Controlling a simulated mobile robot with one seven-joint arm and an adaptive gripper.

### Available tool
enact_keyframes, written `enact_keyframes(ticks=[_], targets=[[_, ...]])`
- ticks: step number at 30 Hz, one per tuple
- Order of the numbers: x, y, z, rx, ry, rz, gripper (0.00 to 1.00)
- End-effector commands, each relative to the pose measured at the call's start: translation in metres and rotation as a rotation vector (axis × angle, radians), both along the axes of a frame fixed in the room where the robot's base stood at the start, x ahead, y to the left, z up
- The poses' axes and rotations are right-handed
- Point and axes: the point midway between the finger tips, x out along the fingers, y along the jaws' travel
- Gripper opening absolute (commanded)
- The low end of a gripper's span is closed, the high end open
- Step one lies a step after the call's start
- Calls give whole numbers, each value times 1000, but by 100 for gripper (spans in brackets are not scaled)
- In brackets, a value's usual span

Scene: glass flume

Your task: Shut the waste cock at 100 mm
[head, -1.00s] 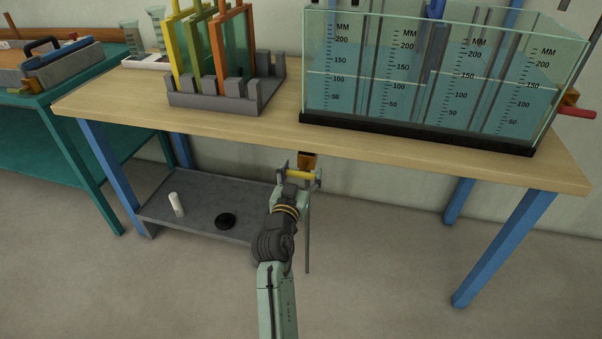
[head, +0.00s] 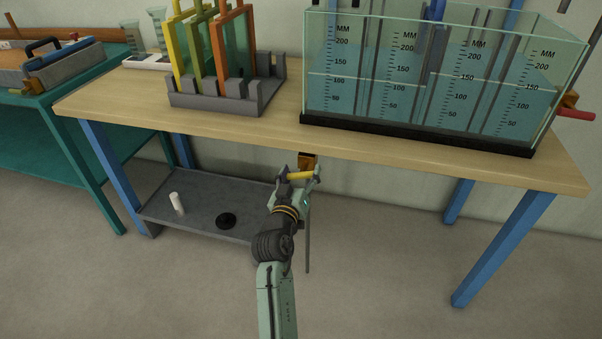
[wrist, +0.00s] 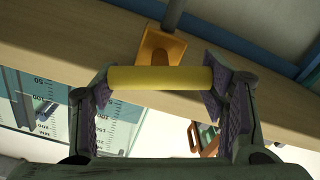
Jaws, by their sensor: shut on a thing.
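The waste cock has a brass body (head: 306,160) under the front edge of the bench and a yellow bar handle (head: 301,175). My gripper (head: 302,174) is shut on the handle. In the wrist view the yellow handle (wrist: 160,77) spans between both finger pads, with the brass body (wrist: 160,50) behind it. The glass tank (head: 420,120) stands on the bench above. The water (head: 350,95) in it shows a pale surface line a little above the 100 mark on the left scale. A thin grey pipe (head: 307,240) hangs below the cock.
A grey rack (head: 215,100) with yellow, green and orange framed panels stands left of the tank. A lower shelf (head: 190,215) holds a white cylinder (head: 177,203) and a black disc (head: 226,220). A red handle (head: 575,115) sticks out right of the tank. Floor right of my arm is clear.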

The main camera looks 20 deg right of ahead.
Motion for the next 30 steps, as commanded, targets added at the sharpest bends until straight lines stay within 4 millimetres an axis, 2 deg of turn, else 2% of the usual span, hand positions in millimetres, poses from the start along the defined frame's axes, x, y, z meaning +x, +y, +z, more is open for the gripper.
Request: enact_keyframes(ticks=[4, 5, 14, 25, 30], targets=[[0, 0, 1, 1, -2, 2, 38], [0, 0, 1, 1, -2, 2, 67], [0, 0, 0, 2, -2, 0, 87], [-2, 2, 0, 4, -2, 1, 87], [-21, 15, -1, 3, 0, 2, 87]])
